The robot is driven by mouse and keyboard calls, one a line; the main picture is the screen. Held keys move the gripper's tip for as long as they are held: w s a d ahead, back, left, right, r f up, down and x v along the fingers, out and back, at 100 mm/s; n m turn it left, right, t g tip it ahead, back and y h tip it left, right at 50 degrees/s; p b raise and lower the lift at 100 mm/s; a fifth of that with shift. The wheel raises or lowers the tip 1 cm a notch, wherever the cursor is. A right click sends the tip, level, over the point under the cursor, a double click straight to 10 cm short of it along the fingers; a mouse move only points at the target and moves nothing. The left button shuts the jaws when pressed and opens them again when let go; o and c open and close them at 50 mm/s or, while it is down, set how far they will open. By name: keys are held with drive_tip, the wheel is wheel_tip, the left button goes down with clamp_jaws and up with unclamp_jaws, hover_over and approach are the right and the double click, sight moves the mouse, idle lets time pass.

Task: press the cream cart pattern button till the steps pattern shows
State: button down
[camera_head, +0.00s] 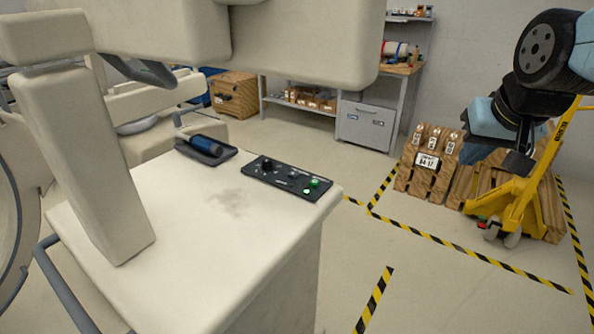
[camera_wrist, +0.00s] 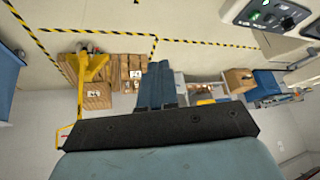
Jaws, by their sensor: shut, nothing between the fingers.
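The cream cart (camera_head: 200,235) stands in front of me in the head view, with a bare, slightly stained top. A black control panel (camera_head: 287,180) lies near its right back edge, with a dark knob (camera_head: 267,164), small controls and a green button (camera_head: 314,183). The panel also shows at the top right of the wrist view (camera_wrist: 285,22), cut by the frame edge. Its markings are too small to read, so I cannot tell which pattern shows. My gripper (camera_wrist: 159,66) is shut and empty, well apart from the panel. In the head view my arm's end is at far right.
A dark tray with a blue cylinder (camera_head: 205,146) sits on the cart left of the panel. Cream cart arms overhang the top. A yellow pallet truck (camera_head: 518,205) and wooden crates (camera_head: 425,165) stand behind, right. Striped tape (camera_head: 460,250) marks open floor.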

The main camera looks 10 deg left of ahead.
drive_tip(key=w+a+f+y, duration=0.2)
drive_tip(key=w+a+y, duration=0.1)
drive_tip(key=w+a, duration=1.05)
drive_tip(key=y, duration=0.2)
hover_over(296, 175)
drive_tip(key=shift+m+t, duration=0.3)
wheel_tip(296, 175, down, 6)
drive_tip(key=shift+w+a+r, duration=0.1)
drive_tip(key=shift+a, duration=0.05)
drive_tip(key=shift+f, duration=4.45)
drive_tip(key=shift+f, duration=0.15)
drive_tip(key=shift+f, duration=0.2)
